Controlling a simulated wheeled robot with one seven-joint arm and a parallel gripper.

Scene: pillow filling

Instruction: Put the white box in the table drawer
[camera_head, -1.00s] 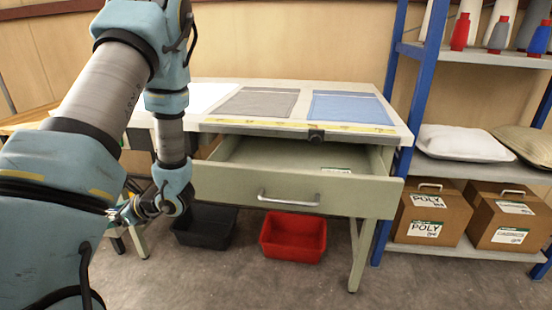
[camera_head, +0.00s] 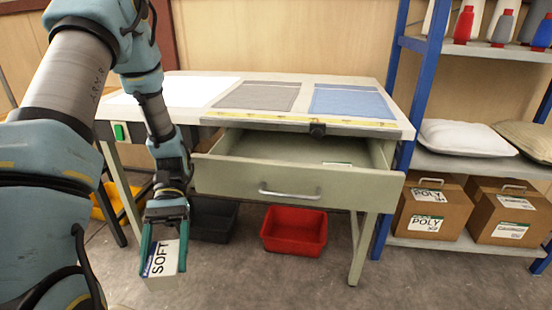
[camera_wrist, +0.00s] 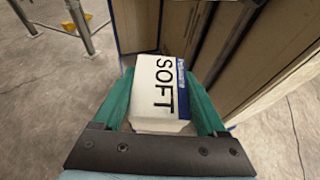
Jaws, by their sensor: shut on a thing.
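The white box (camera_head: 162,262) has a "SOFT" label and a blue strip. My gripper (camera_head: 164,240) is shut on it and holds it low, left of the table and in front of it. The wrist view shows the white box (camera_wrist: 160,88) between my two green fingers (camera_wrist: 160,105). The table drawer (camera_head: 296,185) is pulled open under the tabletop, with a silver handle on its front. A small white and green label lies inside the drawer. My gripper is to the left of the drawer and lower than it.
A red bin (camera_head: 294,232) and a dark bin (camera_head: 213,222) stand on the floor under the table. The tabletop (camera_head: 190,92) bears grey and blue cloths. A blue-post shelf (camera_head: 430,160) with pillows and cardboard boxes stands on the right.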

